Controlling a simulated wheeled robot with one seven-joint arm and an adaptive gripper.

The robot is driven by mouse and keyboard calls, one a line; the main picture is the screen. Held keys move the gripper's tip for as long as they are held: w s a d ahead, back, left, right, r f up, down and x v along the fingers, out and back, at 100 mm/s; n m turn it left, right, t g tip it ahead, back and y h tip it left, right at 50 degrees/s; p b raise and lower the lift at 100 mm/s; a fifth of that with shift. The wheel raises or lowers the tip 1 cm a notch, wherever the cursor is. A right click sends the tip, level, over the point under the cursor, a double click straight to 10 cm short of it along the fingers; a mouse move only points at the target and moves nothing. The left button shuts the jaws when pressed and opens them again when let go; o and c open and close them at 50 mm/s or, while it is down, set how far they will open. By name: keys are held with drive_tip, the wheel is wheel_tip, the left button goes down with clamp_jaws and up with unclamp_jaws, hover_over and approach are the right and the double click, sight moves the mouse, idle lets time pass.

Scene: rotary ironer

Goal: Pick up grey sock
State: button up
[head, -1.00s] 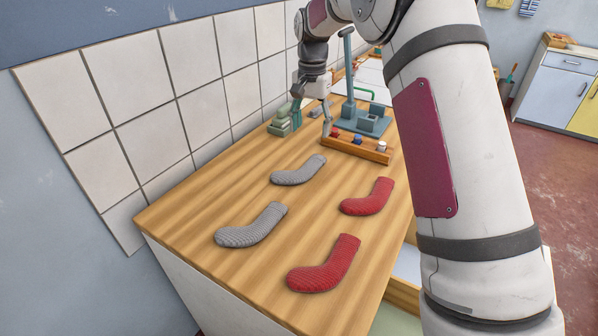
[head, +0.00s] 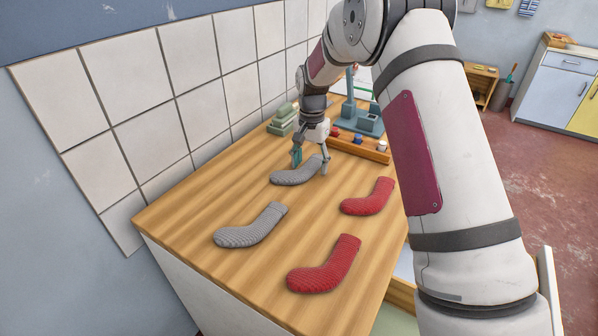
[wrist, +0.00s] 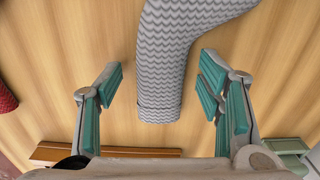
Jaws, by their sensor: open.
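Two grey socks lie flat on the wooden counter. The farther grey sock (head: 293,176) is at my gripper (head: 311,167), and the nearer grey sock (head: 250,227) lies closer to the front left. In the wrist view the grey sock (wrist: 168,62) shows a zigzag knit, with its cuff end between my gripper's two teal-padded fingers (wrist: 160,95). The fingers are open, one on each side of the sock, with gaps between pads and cloth. I cannot tell how high the fingertips are above the counter.
Two red socks (head: 369,196) (head: 325,264) lie to the right on the counter (head: 215,265). A wooden rack (head: 365,148) with coloured knobs stands behind, near a blue-grey stand (head: 358,120). Green stacked blocks (head: 282,121) sit by the tiled wall (head: 125,130).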

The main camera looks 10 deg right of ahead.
drive_tip(key=c, duration=0.9)
drive_tip(key=shift+r, duration=0.5)
drive_tip(key=r, duration=0.1)
drive_tip(key=r+p, duration=0.1)
drive_tip(key=shift+s+d+r, duration=0.15)
drive_tip(key=shift+s+r, duration=0.25)
drive_tip(key=s+d+p, duration=0.1)
drive_tip(key=s+p, duration=0.1)
drive_tip(key=s, duration=0.2)
drive_tip(key=s+d+r+p, duration=0.1)
drive_tip(key=s+d+p, duration=0.1)
drive_tip(key=s+p, duration=0.1)
drive_tip(key=s+d+p, duration=0.2)
drive_tip(key=s+p, duration=0.1)
drive_tip(key=s, duration=0.2)
drive_tip(key=shift+r, duration=0.15)
drive_tip(key=shift+s+d+p, duration=0.25)
drive_tip(key=shift+s+p, duration=0.15)
drive_tip(key=shift+s, duration=0.1)
drive_tip(key=shift+s+d+p, duration=0.25)
drive_tip(key=shift+s+p, duration=0.15)
drive_tip(key=shift+s, duration=0.05)
